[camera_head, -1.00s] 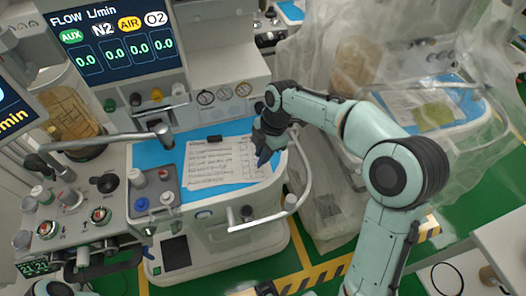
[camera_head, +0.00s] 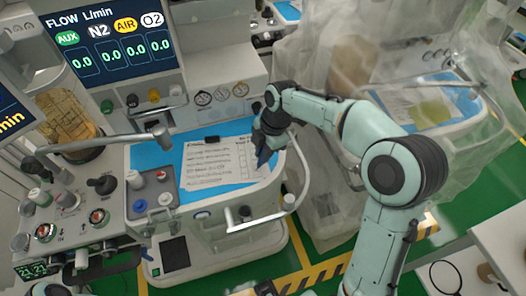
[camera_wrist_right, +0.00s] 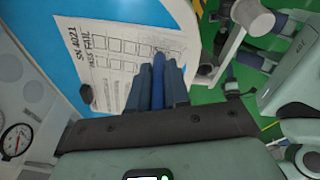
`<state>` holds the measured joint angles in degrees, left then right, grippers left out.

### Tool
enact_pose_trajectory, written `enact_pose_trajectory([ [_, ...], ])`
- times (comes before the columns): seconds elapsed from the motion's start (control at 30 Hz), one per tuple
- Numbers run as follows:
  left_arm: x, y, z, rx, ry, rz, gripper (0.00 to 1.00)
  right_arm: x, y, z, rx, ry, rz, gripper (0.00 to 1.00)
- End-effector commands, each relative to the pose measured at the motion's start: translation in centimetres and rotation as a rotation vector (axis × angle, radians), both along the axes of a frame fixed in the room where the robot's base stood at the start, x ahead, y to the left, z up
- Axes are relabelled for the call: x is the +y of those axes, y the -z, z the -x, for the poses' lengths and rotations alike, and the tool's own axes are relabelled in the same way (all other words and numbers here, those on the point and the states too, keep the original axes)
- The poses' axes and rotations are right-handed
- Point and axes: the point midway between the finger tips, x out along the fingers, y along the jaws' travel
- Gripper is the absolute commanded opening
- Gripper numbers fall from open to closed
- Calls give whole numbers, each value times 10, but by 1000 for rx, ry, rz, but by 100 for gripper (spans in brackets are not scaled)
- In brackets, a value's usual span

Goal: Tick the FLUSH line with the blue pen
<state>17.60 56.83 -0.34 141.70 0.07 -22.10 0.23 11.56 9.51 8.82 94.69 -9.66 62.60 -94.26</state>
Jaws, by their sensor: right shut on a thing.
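The white checklist sheet (camera_head: 205,170) lies on the blue top of the cart, with printed lines and boxes. In the right wrist view the sheet (camera_wrist_right: 105,60) shows SN 4021, PASS and FAIL headings and rows of boxes. The FLUSH line cannot be made out. My right gripper (camera_head: 265,150) is over the sheet's right part and hides some of it. In the right wrist view my right gripper (camera_wrist_right: 160,85) is shut on the blue pen (camera_wrist_right: 158,65), which points towards the sheet's edge. I cannot tell whether its tip touches paper. My left gripper is not in view.
A black clip (camera_head: 212,139) sits at the sheet's top edge. A grey tray (camera_head: 151,193) with small capped items stands left of the sheet. A white rail (camera_head: 290,200) curves around the cart's right corner. A plastic-draped cart (camera_head: 345,60) stands at the right.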

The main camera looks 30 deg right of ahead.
Motion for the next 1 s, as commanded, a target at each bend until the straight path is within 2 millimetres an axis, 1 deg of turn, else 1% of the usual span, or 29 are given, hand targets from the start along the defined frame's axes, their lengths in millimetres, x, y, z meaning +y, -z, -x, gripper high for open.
enact_pose_trajectory([
  [0.17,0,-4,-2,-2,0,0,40,0,-5,0,1,1,1,0],
  [0.7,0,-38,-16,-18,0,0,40,0,-50,-1,-2,0,1,0],
  [1.0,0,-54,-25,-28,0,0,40,0,-71,0,-1,0,0,0],
])
